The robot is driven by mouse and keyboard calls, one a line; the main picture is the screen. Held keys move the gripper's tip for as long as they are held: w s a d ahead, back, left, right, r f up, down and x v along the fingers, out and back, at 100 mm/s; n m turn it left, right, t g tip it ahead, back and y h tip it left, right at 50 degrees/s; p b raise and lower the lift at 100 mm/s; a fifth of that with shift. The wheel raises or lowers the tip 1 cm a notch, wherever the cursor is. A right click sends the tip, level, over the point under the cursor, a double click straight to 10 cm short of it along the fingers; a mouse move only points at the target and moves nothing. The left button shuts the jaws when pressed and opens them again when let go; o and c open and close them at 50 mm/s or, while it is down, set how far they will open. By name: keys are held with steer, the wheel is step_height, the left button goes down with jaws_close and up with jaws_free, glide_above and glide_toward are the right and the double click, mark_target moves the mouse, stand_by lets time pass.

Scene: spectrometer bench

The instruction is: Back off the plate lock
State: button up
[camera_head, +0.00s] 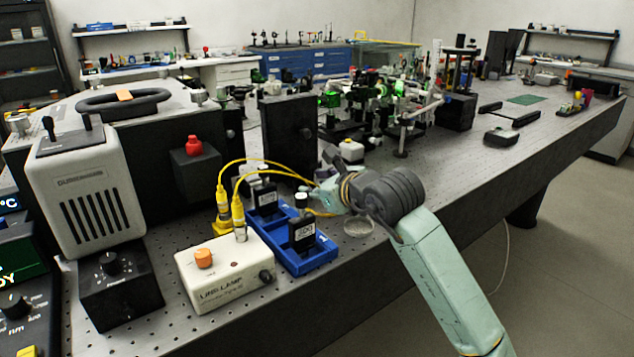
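I cannot tell for certain which part is the plate lock. An upright black plate (288,134) stands on the bench left of centre. A black box with a red knob (194,145) sits on the left, and a white lamp box (226,272) with an orange knob (204,258) stands in front. My gripper (318,196) is near the centre, to the right of a blue tray (318,258) holding small black labelled blocks. Its fingers are small and partly merged with the clutter behind, so I cannot see whether they are open or grip anything.
Yellow cables (243,163) loop from the lamp box side toward my gripper. A round shallow dish (358,227) lies close below my wrist. Optics (345,105) crowd the bench behind. The perforated bench top (475,160) is fairly clear at right.

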steer(key=shift+c, duration=0.2)
jaws_close()
stand_by(0.4)
